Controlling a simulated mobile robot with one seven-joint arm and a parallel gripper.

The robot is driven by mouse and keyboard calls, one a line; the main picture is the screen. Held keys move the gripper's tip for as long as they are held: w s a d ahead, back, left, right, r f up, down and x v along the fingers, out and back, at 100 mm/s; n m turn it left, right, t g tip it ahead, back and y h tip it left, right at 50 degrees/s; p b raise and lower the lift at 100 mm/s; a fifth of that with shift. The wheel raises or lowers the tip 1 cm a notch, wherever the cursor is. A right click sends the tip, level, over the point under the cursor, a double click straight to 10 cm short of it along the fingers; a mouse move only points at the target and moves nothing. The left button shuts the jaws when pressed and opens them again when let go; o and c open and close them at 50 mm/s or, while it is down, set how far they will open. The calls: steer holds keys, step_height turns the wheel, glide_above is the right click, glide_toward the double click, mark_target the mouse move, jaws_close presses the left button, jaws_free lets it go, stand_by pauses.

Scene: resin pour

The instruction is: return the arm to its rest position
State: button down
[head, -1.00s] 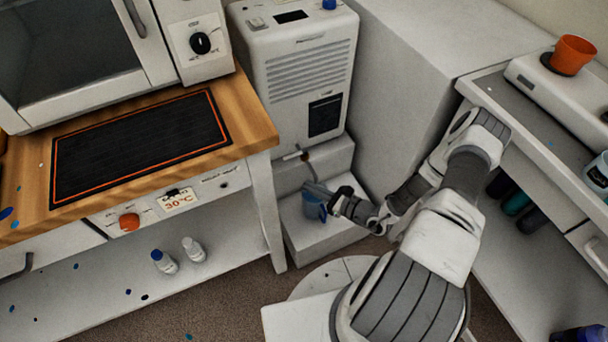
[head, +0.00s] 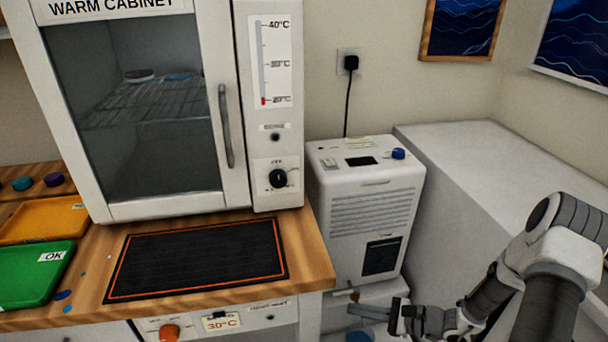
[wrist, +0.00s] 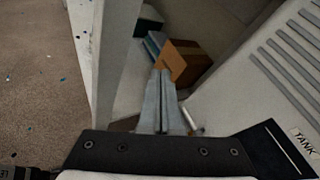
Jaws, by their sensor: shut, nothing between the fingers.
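My gripper (head: 372,312) is low at the right of centre in the head view, in front of the white vented unit, with my arm coming in from the right edge. A blue container (head: 360,335) shows partly at the bottom edge, just below the gripper. In the wrist view, my gripper (wrist: 163,78) has its two fingers together with nothing held between them. A brown box-like thing (wrist: 190,64) lies beyond the fingertips.
A white vented unit (head: 368,215) stands beside a wooden bench (head: 308,255) bearing a warm cabinet (head: 228,205), a black mat (head: 195,258) and a green tray (head: 35,275). A white block-like surface (head: 470,165) is at the right. The vented unit also fills the wrist view's right side (wrist: 265,88).

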steer(key=s+a+r+n+g+h, duration=0.25)
steer(key=r+n, duration=0.35)
steer(key=r, duration=0.3)
steer(key=s+a+r+n+g+h, duration=0.1)
steer(key=s+r+n+g+h, duration=0.3)
steer(key=r, duration=0.5)
steer(key=s+d+r+n+t+h, duration=0.2)
steer(key=s+r+n+t+h, duration=0.1)
steer(key=s+r+n, duration=0.4)
steer(key=s+d+r+n+t+h, duration=0.25)
steer(key=s+r+h, duration=0.2)
steer(key=r, duration=0.55)
step_height(320, 180, up, 16)
steer(key=p, duration=1.5)
steer(key=shift+s+a+f+y+p, duration=0.2)
steer(key=shift+s+a+y+p, duration=0.1)
steer(key=shift+y+p, duration=0.1)
steer(key=shift+w, duration=0.15)
